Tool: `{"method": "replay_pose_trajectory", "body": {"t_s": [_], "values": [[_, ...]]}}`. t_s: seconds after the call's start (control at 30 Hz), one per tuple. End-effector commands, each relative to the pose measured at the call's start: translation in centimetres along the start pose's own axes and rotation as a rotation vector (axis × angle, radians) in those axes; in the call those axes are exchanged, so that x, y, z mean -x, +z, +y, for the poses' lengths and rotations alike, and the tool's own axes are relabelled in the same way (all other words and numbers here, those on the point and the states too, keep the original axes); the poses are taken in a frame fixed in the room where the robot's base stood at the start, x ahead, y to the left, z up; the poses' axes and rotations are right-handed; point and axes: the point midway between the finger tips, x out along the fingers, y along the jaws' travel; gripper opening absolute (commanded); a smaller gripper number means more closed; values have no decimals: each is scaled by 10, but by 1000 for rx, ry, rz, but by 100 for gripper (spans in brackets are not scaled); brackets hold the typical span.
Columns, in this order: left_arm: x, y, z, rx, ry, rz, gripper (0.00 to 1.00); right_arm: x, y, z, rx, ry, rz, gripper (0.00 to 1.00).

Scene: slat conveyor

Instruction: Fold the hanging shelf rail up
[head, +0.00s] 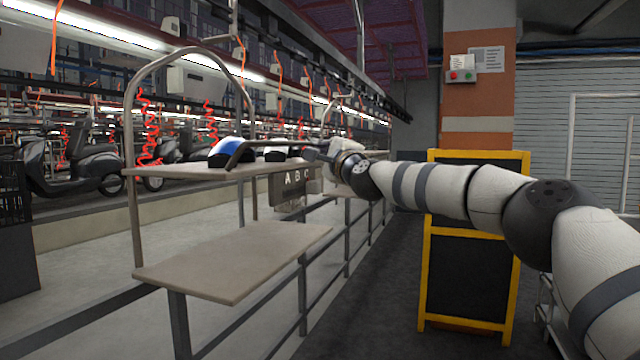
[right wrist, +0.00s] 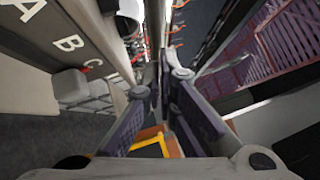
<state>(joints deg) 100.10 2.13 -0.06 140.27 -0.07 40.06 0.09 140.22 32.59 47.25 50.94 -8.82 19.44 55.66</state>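A slim dark rail (head: 280,142) runs along the near side of the upper shelf (head: 185,170) and bends down at its left end. My right gripper (head: 313,155) is at the right end of this rail, at about shelf height. In the right wrist view my two dark fingers (right wrist: 161,85) stand apart at their bases, and their inner faces show. A grey bar (right wrist: 154,25) comes from the top towards the fingertips. I cannot tell whether they touch it. My left gripper is not in view.
Rounded white, blue and black parts (head: 225,150) lie on the upper shelf. A bare lower board (head: 235,262), a metal fence (head: 345,240) and a hoop frame (head: 130,120) stand close by. A yellow-framed board (head: 468,275) stands under my right arm.

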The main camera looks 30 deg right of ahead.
Motion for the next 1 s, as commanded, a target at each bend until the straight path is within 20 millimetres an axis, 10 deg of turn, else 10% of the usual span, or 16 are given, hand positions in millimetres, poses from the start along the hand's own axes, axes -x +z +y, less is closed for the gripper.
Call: {"method": "replay_pose_trajectory", "body": {"t_s": [1.0], "values": [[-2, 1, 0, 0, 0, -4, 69, -16, 10, -16, 10, 15, -1, 0]]}}
